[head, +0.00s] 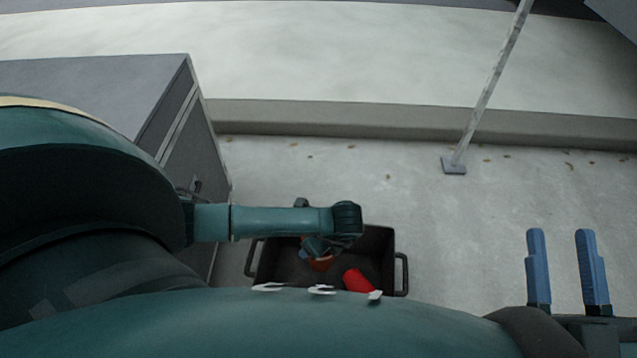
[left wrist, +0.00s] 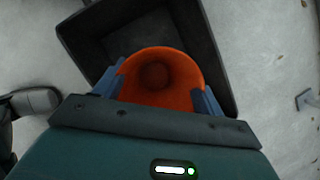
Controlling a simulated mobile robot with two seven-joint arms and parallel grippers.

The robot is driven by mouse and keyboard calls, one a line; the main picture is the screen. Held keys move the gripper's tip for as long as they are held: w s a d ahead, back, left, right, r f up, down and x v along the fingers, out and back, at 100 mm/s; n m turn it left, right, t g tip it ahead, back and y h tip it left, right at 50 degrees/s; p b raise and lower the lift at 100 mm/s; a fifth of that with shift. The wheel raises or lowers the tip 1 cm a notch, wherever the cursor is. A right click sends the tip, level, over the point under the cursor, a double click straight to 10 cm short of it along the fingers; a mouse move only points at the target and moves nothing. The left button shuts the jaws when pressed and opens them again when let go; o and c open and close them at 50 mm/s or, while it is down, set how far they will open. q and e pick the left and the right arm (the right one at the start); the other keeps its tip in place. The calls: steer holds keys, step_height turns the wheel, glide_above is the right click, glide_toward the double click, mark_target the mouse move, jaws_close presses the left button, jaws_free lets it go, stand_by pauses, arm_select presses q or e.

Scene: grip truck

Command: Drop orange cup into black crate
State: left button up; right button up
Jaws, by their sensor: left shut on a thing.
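The orange cup (left wrist: 160,78) is between the blue fingers of my left gripper (left wrist: 162,88), which is shut on it in the left wrist view. In the head view, a small part of the cup (head: 321,264) shows under my left arm. The black crate (head: 376,243) stands on the ground; its far wall and corner (left wrist: 105,25) show behind the cup in the left wrist view. The cup is over the crate's opening; its height is hard to tell. My right gripper (head: 567,268) is open and empty, right of the crate.
A red object (head: 357,280) lies in the crate. A large grey case (head: 150,95) stands at the left. A thin pole on a base plate (head: 454,165) stands on the pavement behind. A kerb (head: 400,119) runs across the back. The ground right of the crate is clear.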

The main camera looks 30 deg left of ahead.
arm_select(q)
steer(key=shift+f, duration=0.45)
steer(key=o, duration=1)
arm_select(e)
steer(key=shift+w+r+n+t+y, duration=0.15)
steer(key=shift+r+n+t+y, duration=0.15)
steer(key=shift+r+n+y, duration=0.25)
steer(key=shift+r, duration=0.1)
arm_select(q)
steer(key=shift+r, duration=0.25)
steer(key=p+v, duration=0.5)
steer(key=v, duration=0.7)
steer(key=shift+d+r, duration=0.2)
steer(key=shift+r, duration=0.1)
arm_select(e)
steer(key=f+m+g+h, duration=0.1)
steer(key=s+f+m+g+h, duration=0.1)
steer(key=f+h, duration=0.1)
steer(key=shift+d+f, duration=0.1)
steer(key=shift+d, duration=0.05)
